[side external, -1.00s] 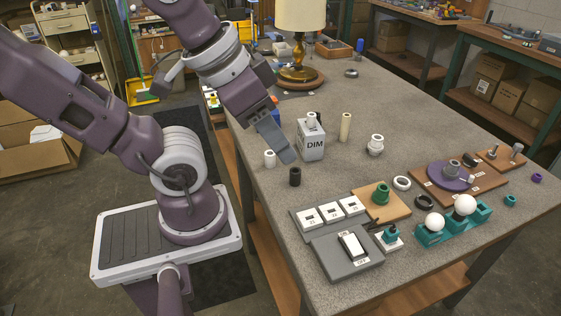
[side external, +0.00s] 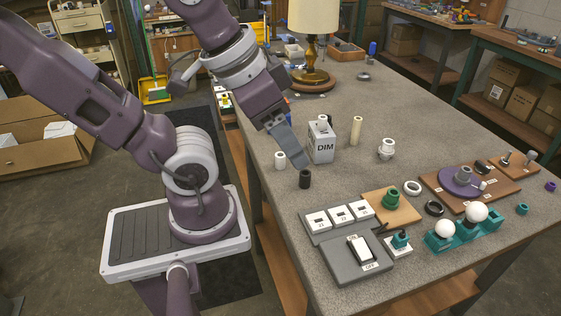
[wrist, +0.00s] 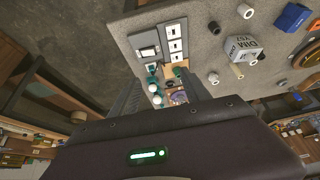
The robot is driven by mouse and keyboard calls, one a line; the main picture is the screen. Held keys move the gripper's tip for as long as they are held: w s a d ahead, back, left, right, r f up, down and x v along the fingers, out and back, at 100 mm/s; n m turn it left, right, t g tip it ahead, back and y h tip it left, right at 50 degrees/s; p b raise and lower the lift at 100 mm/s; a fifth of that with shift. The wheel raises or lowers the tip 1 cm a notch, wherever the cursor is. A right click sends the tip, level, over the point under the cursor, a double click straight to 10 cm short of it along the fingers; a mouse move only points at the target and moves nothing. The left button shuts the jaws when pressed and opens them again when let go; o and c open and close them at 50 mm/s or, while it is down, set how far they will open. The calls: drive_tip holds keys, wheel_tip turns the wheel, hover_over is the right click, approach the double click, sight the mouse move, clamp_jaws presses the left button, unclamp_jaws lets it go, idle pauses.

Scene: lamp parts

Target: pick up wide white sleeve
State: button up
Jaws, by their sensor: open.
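A short white sleeve (side external: 280,160) stands upright near the table's left edge. It is the likeliest wide white sleeve, and its hollow end shows in the wrist view (wrist: 246,11). A black sleeve (side external: 305,180) stands just right of it and nearer the camera. My gripper (side external: 301,163) hangs tilted above the table, its fingertips right of the white sleeve and close above the black one in the picture. It also shows in the wrist view (wrist: 160,82) with its fingers apart and nothing between them. A stepped white piece (side external: 387,149) stands farther right.
The grey DIM box (side external: 321,148) stands close behind my gripper, with a beige tube (side external: 356,130) to its right. Switch panels (side external: 357,258), a wooden block with a green part (side external: 391,205) and teal bulb holders (side external: 462,234) fill the front. Table behind the stepped piece is clear.

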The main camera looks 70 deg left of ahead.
sight(282, 159)
drive_tip(key=w+a+f+m+g+y, duration=0.2)
drive_tip(key=w+a+f+m+y, duration=0.1)
drive_tip(key=a+f+m, duration=0.3)
drive_tip(key=w+a+f+m+g+y, duration=0.2)
drive_tip(key=a+f+m+y, duration=0.3)
drive_tip(key=a+f, duration=0.4)
drive_tip(key=w+a+f+m+g+y, duration=0.1)
drive_tip(key=w+a+f+m+y, duration=0.3)
drive_tip(key=f, duration=0.7)
drive_tip(key=shift+a+m+g+y, duration=0.4)
drive_tip(key=shift+a+m+y, duration=0.3)
drive_tip(key=shift+a+m, duration=0.85)
drive_tip(key=shift+n, duration=0.25)
drive_tip(key=x, duration=0.7)
drive_tip(key=shift+w+a+r, duration=0.15)
drive_tip(key=shift+w+a, duration=0.15)
clamp_jaws()
